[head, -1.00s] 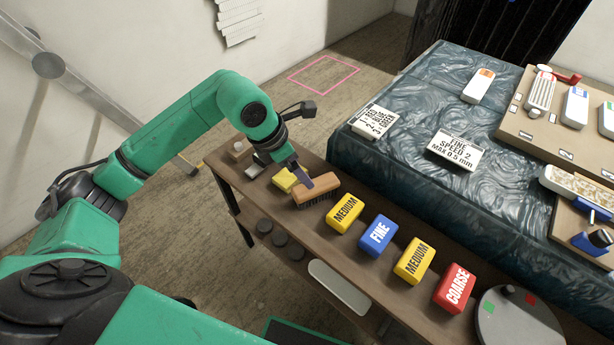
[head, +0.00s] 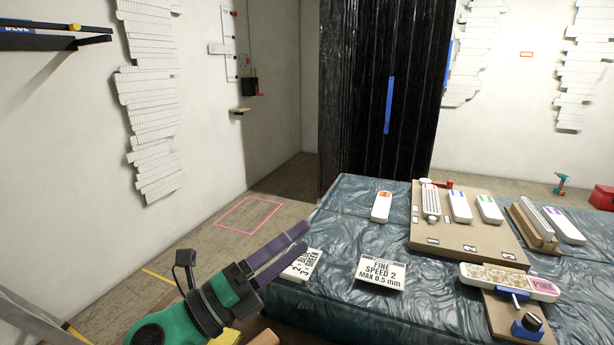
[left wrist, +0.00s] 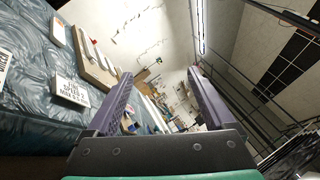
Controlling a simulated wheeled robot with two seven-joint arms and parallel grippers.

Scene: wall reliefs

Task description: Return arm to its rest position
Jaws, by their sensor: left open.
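My left gripper (head: 281,249) comes in from the lower left in the head view. Its two purple-grey fingers point up and to the right, apart and with nothing between them. They are at the near left corner of the covered table, in front of a white sign with "2 = BLU, 3 = GREEN" lettering (head: 301,266), and partly hide it. In the left wrist view the two fingers (left wrist: 162,95) stand wide apart, with only the distant room between them. My right gripper is not in view.
The table under a dark glossy sheet (head: 340,225) carries a "FINE SPEED 2" sign (head: 381,274), a white block with an orange label (head: 381,206) and a wooden board (head: 455,243). Part of a yellow block (head: 229,338) shows at the bottom edge. A pink floor outline (head: 248,214) lies on clear floor.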

